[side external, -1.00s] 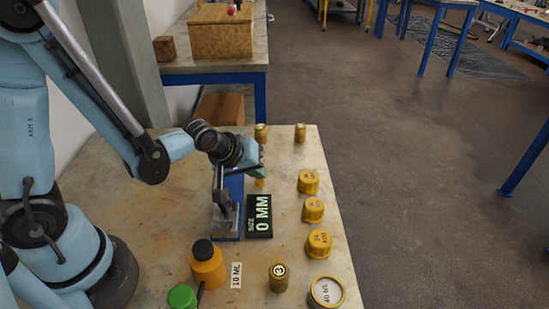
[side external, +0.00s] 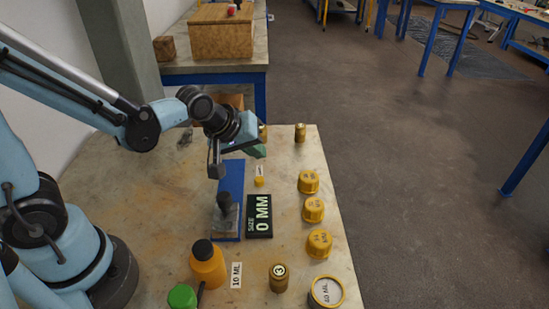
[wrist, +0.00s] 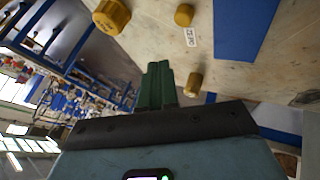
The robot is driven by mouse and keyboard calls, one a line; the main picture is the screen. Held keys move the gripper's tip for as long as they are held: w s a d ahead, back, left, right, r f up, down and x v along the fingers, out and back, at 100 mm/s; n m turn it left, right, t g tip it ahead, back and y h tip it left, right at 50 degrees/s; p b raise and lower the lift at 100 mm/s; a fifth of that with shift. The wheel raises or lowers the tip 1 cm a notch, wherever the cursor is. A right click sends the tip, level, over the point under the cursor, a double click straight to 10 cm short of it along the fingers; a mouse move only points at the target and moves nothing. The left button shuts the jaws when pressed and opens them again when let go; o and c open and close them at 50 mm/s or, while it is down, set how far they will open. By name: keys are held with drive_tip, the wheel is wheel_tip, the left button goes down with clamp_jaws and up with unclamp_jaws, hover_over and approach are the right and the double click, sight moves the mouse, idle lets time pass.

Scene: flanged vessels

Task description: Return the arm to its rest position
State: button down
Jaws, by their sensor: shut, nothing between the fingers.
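My gripper (side external: 258,152) is raised above the back part of the workbench, its green fingers hanging past the wrist. In the wrist view my gripper (wrist: 157,85) has its two green fingers together, with nothing between them. Below it, a blue plate (side external: 231,178) lies on the bench with a grey metal post on its near end. The blue plate also shows in the wrist view (wrist: 243,28). A small yellow piece (side external: 259,181) sits beside the plate and is apart from the fingers.
A black "SIZE 0 MM" display (side external: 259,215) lies right of the plate. Yellow caps (side external: 313,210) line the right edge. In front stand an orange bottle (side external: 207,268), a green-capped item (side external: 182,297), a brass cylinder (side external: 278,277) and a "40 ML" vessel (side external: 326,291).

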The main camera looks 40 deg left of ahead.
idle(0.4)
drive_tip(key=s+a+r+m, duration=0.3)
drive_tip(key=s+r+m, duration=0.3)
drive_tip(key=s+m, duration=0.2)
drive_tip(key=shift+s+r+y, duration=0.2)
drive_tip(key=shift+s+y, duration=0.1)
drive_tip(key=shift+s, duration=0.35)
